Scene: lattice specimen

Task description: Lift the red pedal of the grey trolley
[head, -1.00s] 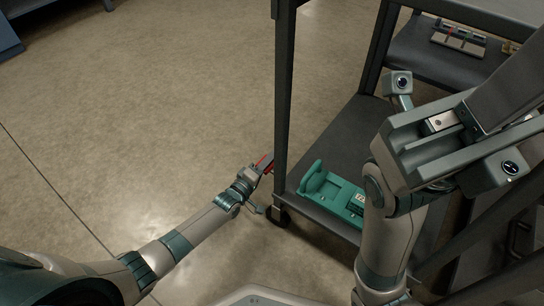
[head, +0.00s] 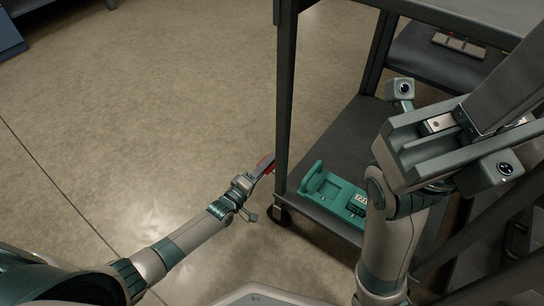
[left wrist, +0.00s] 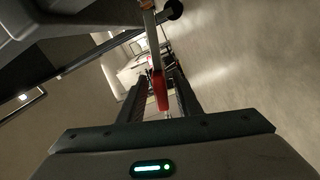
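The red pedal (head: 267,163) sits low beside the near-left post of the grey trolley (head: 286,90). My left gripper (head: 262,170) is at the pedal, its fingers reaching toward the post. In the left wrist view the red pedal (left wrist: 160,90) lies between the two dark fingers of my left gripper (left wrist: 158,100). The fingers stand apart, with a gap visible on each side of the pedal. Part of the pedal is hidden by the gripper in the head view. My right gripper (head: 445,135) is high over the trolley at the right; its fingers are not clear.
A green device (head: 335,193) lies on the trolley's lower shelf (head: 345,150), partly behind my right arm. A black caster (head: 279,216) is under the near-left corner. A small tray (head: 460,44) lies on another shelf at upper right. The floor to the left is clear.

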